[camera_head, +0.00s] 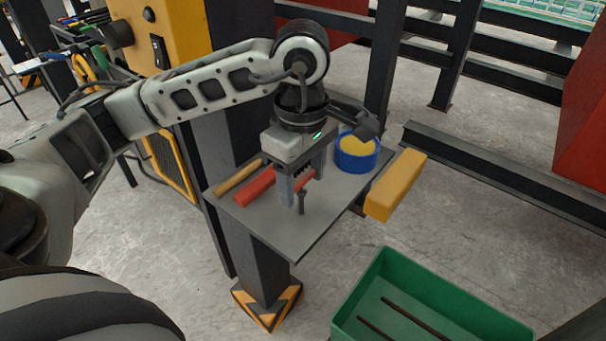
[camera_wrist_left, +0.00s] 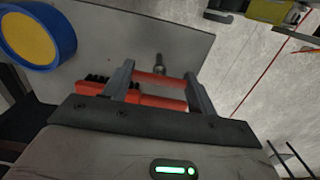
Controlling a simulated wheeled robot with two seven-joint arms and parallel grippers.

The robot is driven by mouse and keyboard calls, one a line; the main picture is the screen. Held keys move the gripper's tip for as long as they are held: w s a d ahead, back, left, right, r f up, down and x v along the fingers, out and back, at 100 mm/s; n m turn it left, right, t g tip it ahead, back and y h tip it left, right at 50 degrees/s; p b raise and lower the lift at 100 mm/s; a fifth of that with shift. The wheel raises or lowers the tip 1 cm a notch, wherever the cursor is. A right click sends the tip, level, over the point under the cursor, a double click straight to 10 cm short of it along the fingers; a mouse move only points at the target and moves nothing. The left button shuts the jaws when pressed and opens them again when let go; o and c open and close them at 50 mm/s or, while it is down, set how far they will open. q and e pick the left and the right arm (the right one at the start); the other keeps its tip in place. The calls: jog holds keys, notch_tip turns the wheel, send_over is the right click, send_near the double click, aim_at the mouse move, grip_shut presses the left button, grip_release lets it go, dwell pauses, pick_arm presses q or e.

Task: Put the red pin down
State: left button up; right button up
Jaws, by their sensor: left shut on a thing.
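My left gripper (camera_head: 303,186) is low over the grey table plate (camera_head: 283,236), fingers pointing down. It is shut on the red pin (camera_head: 306,181), a short red bar spanning the gap between its fingers. In the left wrist view the pin (camera_wrist_left: 158,80) runs crosswise between the fingertips (camera_wrist_left: 159,73). I cannot tell whether the pin touches the plate. My right gripper is not in view.
A red brush (camera_head: 255,188) and a wooden handle (camera_head: 237,178) lie left of the gripper. A blue ring with a yellow middle (camera_head: 357,165) sits at the back right. A yellow block (camera_head: 396,186) is at the right edge. The plate's front is bare. A green crate (camera_head: 372,282) stands below.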

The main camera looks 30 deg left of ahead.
aim_at(303, 180)
pick_arm(q)
jog(key=o, duration=1.1)
jog(key=shift+f, duration=0.1)
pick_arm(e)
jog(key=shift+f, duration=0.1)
pick_arm(q)
jog(key=shift+r+p, duration=0.35)
jog(key=shift+p, duration=0.05)
notch_tip(303, 180, up, 12)
jog(key=p, duration=0.1)
jog(key=shift+f+p, duration=0.15)
jog(key=shift+p, duration=0.15)
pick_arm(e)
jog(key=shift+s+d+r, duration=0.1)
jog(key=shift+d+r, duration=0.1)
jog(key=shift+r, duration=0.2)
